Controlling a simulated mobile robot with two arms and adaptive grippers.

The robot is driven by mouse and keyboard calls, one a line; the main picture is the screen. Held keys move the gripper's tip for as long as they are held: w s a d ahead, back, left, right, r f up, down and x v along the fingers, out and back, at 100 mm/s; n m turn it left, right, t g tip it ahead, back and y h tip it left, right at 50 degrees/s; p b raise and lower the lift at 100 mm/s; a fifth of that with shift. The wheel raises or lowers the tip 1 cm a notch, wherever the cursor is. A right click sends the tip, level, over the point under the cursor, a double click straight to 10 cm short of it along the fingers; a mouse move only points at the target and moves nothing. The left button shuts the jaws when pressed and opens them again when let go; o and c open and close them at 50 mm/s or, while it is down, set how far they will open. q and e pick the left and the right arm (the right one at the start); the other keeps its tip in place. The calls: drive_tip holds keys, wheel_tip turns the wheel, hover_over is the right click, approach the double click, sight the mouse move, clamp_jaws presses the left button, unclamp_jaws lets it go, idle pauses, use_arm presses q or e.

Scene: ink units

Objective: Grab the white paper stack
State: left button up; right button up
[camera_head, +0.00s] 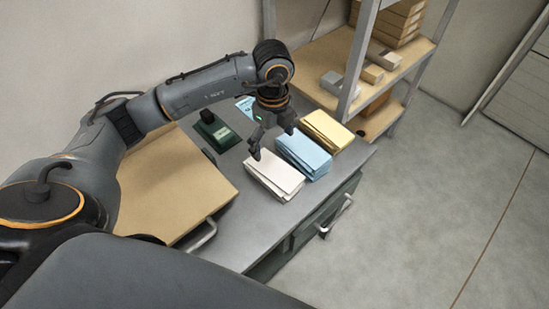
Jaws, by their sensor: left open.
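The white paper stack (275,180) lies on the grey cabinet top, nearest me in a row of three stacks. The blue paper stack (303,156) lies just beyond it, and the yellow paper stack (327,131) is farthest. My left gripper (271,145) is open, pointing down above the far side of the white stack and the near side of the blue stack. One finger shows over the white stack's far left corner, the other over the blue stack. I cannot tell whether either finger touches paper. My right gripper is out of view.
A dark green stamp-like item (214,131) stands left of the stacks on the cabinet top (240,230). A tan board-like surface (170,185) lies at the left. A shelf with boxes (392,22) stands behind. Floor at the right is clear.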

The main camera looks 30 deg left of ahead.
use_arm(q)
drive_tip(key=p, duration=0.1)
hover_over(274, 171)
drive_tip(key=f, duration=0.5)
drive_tip(key=shift+s+f, duration=0.2)
drive_tip(key=shift+f, duration=0.2)
drive_tip(key=f, duration=0.1)
drive_tip(key=f+p, duration=0.1)
drive_tip(key=f, duration=0.1)
drive_tip(key=shift+w+a, duration=0.1)
drive_tip(key=shift+w, duration=0.1)
wheel_tip(274, 171, down, 3)
drive_tip(key=shift+r+p, duration=0.2)
drive_tip(key=shift+p, duration=0.2)
drive_tip(key=shift+f, duration=0.35)
drive_tip(key=shift+w+f, duration=0.1)
drive_tip(key=shift+f, duration=0.05)
drive_tip(key=c, duration=1.5)
drive_tip(key=shift+c, duration=0.6)
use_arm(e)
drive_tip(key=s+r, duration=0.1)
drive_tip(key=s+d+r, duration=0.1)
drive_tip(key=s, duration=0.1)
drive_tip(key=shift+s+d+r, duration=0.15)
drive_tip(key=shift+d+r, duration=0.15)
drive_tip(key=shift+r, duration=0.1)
